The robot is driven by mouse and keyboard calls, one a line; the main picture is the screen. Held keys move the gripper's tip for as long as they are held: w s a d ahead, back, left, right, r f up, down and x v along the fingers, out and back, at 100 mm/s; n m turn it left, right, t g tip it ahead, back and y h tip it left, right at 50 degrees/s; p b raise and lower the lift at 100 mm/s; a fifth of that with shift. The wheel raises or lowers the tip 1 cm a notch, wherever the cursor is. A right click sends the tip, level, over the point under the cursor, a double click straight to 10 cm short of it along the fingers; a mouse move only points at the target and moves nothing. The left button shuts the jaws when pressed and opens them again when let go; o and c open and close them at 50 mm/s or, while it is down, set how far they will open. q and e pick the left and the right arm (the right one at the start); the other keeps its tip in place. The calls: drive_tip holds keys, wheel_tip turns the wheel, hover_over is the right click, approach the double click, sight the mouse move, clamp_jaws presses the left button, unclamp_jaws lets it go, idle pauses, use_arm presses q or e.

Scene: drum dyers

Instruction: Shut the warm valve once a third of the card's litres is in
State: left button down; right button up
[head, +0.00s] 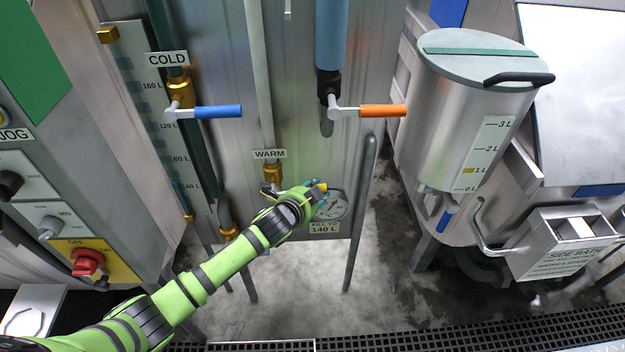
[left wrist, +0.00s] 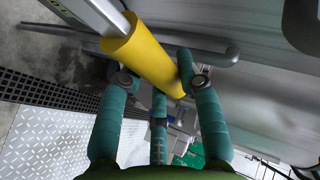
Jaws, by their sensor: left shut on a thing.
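The warm valve (head: 273,173) is a brass body under the WARM label, with a yellow-ended lever pointing right. My left gripper (head: 314,197) is shut on that yellow handle (left wrist: 145,52); in the left wrist view its teal fingers (left wrist: 160,85) lie on either side of it. The card (head: 324,228) reads "FILL TO 140 L", below a round dial (head: 334,205) partly hidden by the gripper. The level scale (head: 150,104) on the left is marked in litres; a blue stretch (head: 181,199) shows at its bottom, near the 40 L mark. My right gripper is out of view.
The cold valve (head: 181,97) has a blue lever pointing right. An orange lever (head: 382,111) sits on another pipe. A steel canister (head: 460,120) with a litre scale and a side bath box (head: 562,243) stand right. A red knob (head: 87,262) is on the left panel.

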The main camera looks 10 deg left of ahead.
use_arm(q)
drive_tip(key=shift+f+m+g+y+p, duration=0.35)
drive_tip(key=shift+f+m+y, duration=0.2)
drive_tip(key=shift+f, duration=0.45)
drive_tip(key=c, duration=0.8)
unclamp_jaws()
drive_tip(key=shift+w, duration=0.1)
drive_tip(key=v, duration=1.2)
drive_tip(key=shift+d, duration=0.1)
